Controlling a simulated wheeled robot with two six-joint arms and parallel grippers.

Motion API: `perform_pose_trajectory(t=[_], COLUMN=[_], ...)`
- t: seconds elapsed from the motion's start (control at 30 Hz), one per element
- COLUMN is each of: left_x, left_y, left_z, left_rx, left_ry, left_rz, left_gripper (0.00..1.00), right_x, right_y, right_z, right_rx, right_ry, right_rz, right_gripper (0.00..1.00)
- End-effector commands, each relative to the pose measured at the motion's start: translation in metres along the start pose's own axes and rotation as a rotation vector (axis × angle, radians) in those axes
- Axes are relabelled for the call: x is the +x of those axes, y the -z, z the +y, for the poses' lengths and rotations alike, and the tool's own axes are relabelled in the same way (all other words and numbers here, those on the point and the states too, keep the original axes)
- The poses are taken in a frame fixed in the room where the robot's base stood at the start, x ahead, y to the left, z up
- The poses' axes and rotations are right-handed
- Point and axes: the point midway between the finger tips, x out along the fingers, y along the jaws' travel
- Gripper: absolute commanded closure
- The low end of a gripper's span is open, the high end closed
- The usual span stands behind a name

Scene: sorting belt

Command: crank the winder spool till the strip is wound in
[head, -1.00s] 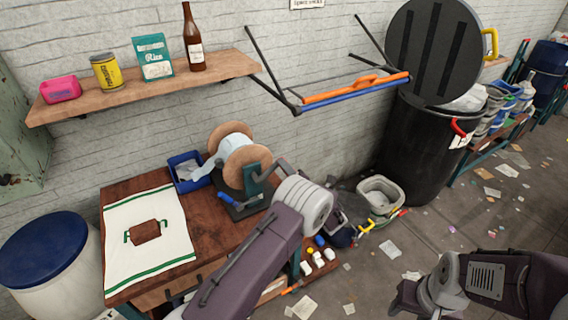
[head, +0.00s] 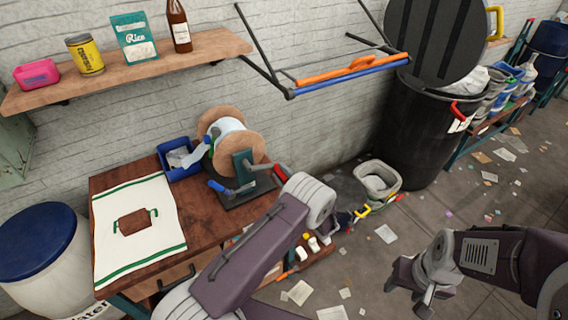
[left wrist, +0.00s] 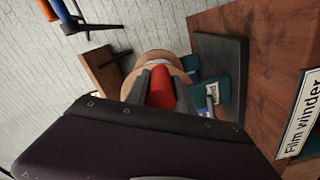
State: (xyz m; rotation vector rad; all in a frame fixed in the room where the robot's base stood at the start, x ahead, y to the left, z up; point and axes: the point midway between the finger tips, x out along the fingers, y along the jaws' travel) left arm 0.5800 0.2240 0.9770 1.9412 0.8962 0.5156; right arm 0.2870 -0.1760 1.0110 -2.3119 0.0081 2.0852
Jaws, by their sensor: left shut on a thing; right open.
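The winder (head: 243,168) stands on the wooden table, with a teal bracket, a dark base and a spool with wooden flanges (head: 242,149). A pale strip (head: 227,127) is on the spool and reaches toward the blue bin at its left. My left gripper (head: 277,172) is at the winder's right side, shut on a red handle (left wrist: 160,88). In the left wrist view the handle sits between the two fingers, with the round wooden flange behind it. A blue handle (head: 216,186) shows at the winder's front left. My right gripper (head: 424,298) is open and empty, over the floor.
A blue bin (head: 180,172) with pale material stands behind left on the table. A white cloth (head: 112,251) lies at front left. A shelf (head: 130,68) and a folding rack (head: 355,72) are on the wall. A black bin (head: 428,145) stands at right.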

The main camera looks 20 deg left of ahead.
Motion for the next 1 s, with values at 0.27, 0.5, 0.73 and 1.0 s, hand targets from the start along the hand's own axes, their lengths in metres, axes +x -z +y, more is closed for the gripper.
perform_pose_trajectory(t=[0.27,0.5,0.73,1.0], left_x=[-0.007,-0.008,-0.009,-0.009], left_y=[0.002,0.003,0.003,0.003], left_z=[-0.019,-0.026,-0.027,-0.027], left_rx=[0.139,0.192,0.203,0.202], left_ry=[0.002,0.003,0.003,0.003], left_rz=[-0.006,-0.007,-0.007,-0.007], left_gripper=[1.0,1.0,1.0,0.63], right_x=[0.002,0.003,0.003,0.003], right_y=[0.0,0.0,0.0,0.0], right_z=[0.0,0.0,0.0,0.0], right_rx=[0.0,0.0,0.0,0.0], right_ry=[0.0,0.0,0.0,0.0], right_rz=[0.0,0.0,0.0,0.0], right_gripper=[0.5,0.5,0.5,0.5])
